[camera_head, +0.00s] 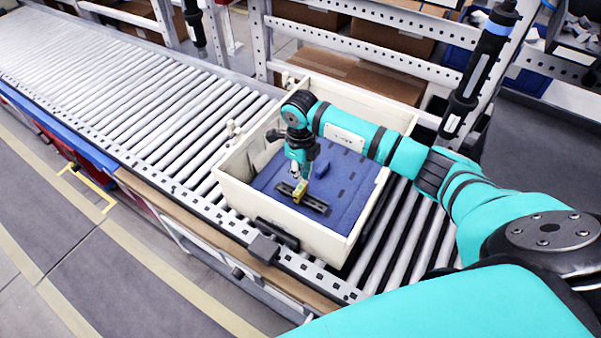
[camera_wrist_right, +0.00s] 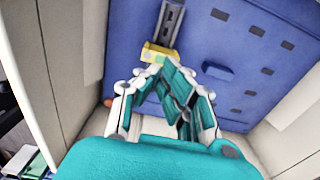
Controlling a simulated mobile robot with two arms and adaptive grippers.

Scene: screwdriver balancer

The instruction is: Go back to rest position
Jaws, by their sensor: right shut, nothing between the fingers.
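My right gripper (camera_head: 297,174) reaches down into a white open crate (camera_head: 226,186) on the roller conveyor. Its fingers are shut and empty. They are close above a small yellow block (camera_head: 300,190) on a dark rail (camera_head: 311,203), which lies on the blue insert (camera_head: 346,195) in the crate. In the right wrist view the gripper (camera_wrist_right: 176,72) shows with the yellow block (camera_wrist_right: 157,52) just beyond its fingers; I cannot tell whether they touch. My left gripper is not in view.
A black tool (camera_head: 482,70) hangs right of the crate near a perforated metal post. Another dark tool (camera_head: 194,22) hangs at the top left. Brown cartons (camera_head: 385,83) stand behind the conveyor. The rollers (camera_head: 130,90) left of the crate are clear.

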